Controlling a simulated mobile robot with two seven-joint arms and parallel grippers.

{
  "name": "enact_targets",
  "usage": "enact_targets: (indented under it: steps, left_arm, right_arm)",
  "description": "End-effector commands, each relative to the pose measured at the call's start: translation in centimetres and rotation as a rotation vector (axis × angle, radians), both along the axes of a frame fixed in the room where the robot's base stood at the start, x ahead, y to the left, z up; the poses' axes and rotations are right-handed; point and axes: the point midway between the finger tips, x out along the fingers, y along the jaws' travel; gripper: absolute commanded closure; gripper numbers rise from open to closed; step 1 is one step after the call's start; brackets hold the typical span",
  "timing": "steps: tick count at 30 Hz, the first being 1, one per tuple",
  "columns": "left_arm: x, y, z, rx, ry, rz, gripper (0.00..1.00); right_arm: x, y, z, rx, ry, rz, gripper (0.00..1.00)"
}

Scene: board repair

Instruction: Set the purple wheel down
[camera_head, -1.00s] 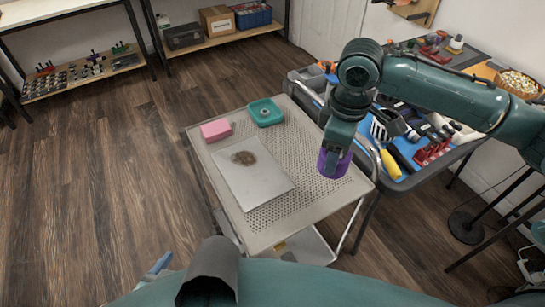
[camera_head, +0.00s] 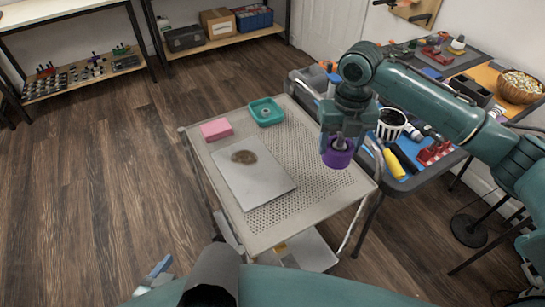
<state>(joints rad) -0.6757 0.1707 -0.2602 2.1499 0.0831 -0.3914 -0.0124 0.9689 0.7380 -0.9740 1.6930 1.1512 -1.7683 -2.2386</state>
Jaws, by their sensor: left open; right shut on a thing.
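The purple wheel (camera_head: 337,157) is at the right edge of the perforated cart top (camera_head: 315,170). My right gripper (camera_head: 340,140) points down and is shut on the wheel from above. A grey stub shows in the wheel's middle, between the fingers. I cannot tell whether the wheel touches the cart or hangs just above it. My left gripper (camera_head: 157,272) is only partly in view at the bottom, low in front of the cart, with no thing seen in it.
A stained metal plate (camera_head: 250,185), a pink block (camera_head: 216,129) and a teal tray (camera_head: 266,111) lie on the cart. A curved rail (camera_head: 376,160) runs along its right side. A grey tool-filled bench (camera_head: 405,180) stands close behind on the right. The perforated right part is clear.

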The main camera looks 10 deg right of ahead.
Motion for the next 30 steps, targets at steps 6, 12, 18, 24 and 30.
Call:
enact_targets:
  steps: [6, 12, 18, 24, 30]
  left_arm:
    - [0.0, 0.0, 0.0, -0.004, -0.003, 0.001, 0.17]
    - [0.0, 0.0, -0.1, -0.006, -0.002, 0.001, 0.17]
    - [0.0, 0.0, -0.4, -0.007, -0.001, 0.001, 0.17]
    - [0.0, 0.0, -0.5, -0.009, 0.000, 0.001, 0.17]
    - [0.0, 0.0, -0.5, -0.010, 0.000, 0.000, 0.17]
  right_arm:
    - [0.1, -0.1, -2.3, -0.001, 0.005, 0.070, 0.73]
    - [0.1, -0.1, -4.9, 0.000, 0.003, 0.070, 0.73]
    - [0.0, -0.1, -7.7, -0.001, 0.004, 0.069, 0.73]
    - [0.1, -0.1, -10.0, -0.001, 0.001, 0.070, 0.73]
    - [0.1, -0.1, -10.1, 0.000, 0.000, 0.070, 0.73]
